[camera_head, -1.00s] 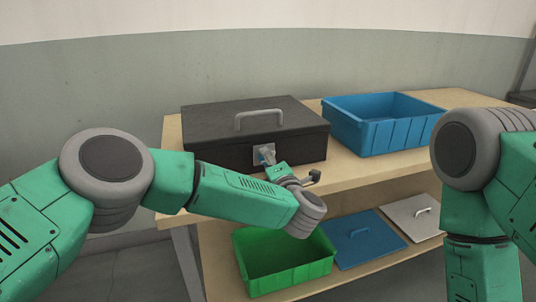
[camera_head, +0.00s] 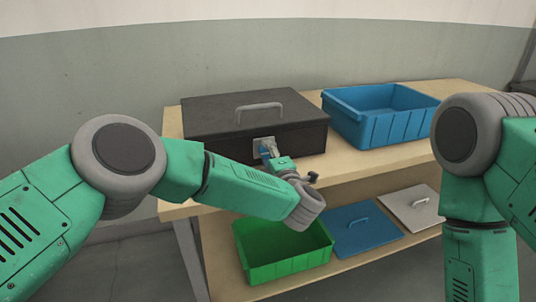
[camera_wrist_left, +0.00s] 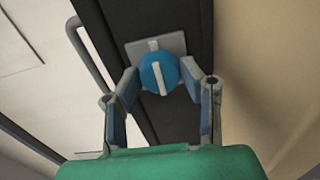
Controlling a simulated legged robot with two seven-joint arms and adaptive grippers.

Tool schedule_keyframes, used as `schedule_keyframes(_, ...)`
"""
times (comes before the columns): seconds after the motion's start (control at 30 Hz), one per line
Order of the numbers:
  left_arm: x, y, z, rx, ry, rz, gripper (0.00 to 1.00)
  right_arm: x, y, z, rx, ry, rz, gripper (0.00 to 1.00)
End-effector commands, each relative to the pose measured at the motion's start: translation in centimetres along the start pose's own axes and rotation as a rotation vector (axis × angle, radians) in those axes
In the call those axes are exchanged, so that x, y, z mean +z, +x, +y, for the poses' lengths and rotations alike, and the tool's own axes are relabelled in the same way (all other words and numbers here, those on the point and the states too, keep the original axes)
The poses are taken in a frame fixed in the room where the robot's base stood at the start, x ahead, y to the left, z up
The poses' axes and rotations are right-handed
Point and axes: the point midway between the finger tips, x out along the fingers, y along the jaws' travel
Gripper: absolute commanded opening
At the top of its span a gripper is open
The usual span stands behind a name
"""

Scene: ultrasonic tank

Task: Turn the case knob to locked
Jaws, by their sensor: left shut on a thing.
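The black case (camera_head: 225,140) stands on the bench with a grey handle (camera_head: 260,108) on its lid. A grey plate (camera_head: 257,143) on its front carries the blue knob, which shows clearly in the left wrist view (camera_wrist_left: 172,70). A white bar crosses the knob, nearly in line with a pale mark (camera_wrist_left: 153,45) on the plate above it in that view. My left gripper (camera_head: 267,151) is at the case front, its two fingers on either side of the knob and shut on it. The gripper largely hides the knob in the head view. My right gripper is out of view.
A blue open bin (camera_head: 385,135) stands right of the case on the wooden bench. A green bin (camera_head: 285,272), a blue lid (camera_head: 360,238) and a grey lid (camera_head: 405,215) lie on the lower shelf. My right arm stands at the right edge.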

Motion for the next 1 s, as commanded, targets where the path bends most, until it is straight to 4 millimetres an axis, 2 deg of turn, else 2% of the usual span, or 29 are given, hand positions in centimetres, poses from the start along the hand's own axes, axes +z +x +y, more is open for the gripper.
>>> schedule_keyframes(0.07,0.0,0.0,-0.2,-0.004,0.002,-0.003,0.06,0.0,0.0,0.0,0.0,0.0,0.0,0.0)
schedule_keyframes(0.1,0.1,0.0,-0.2,-0.004,0.002,-0.003,0.45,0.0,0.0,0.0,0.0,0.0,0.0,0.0)
schedule_keyframes(0.13,0.0,0.0,-0.2,-0.004,0.002,-0.003,0.55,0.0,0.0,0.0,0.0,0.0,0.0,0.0)
schedule_keyframes(0.47,-0.1,-0.2,0.0,0.0,-0.001,-0.001,0.55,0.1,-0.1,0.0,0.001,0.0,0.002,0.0)
schedule_keyframes(0.57,0.0,-0.9,0.0,-0.002,-0.001,-0.003,0.55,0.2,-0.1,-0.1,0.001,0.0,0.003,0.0)
schedule_keyframes(0.67,0.1,-2.4,0.0,-0.002,0.001,-0.004,0.55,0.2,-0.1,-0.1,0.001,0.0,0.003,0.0)
schedule_keyframes(1.0,0.2,-9.5,-0.2,-0.003,0.003,-0.005,0.55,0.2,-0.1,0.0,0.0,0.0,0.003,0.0)
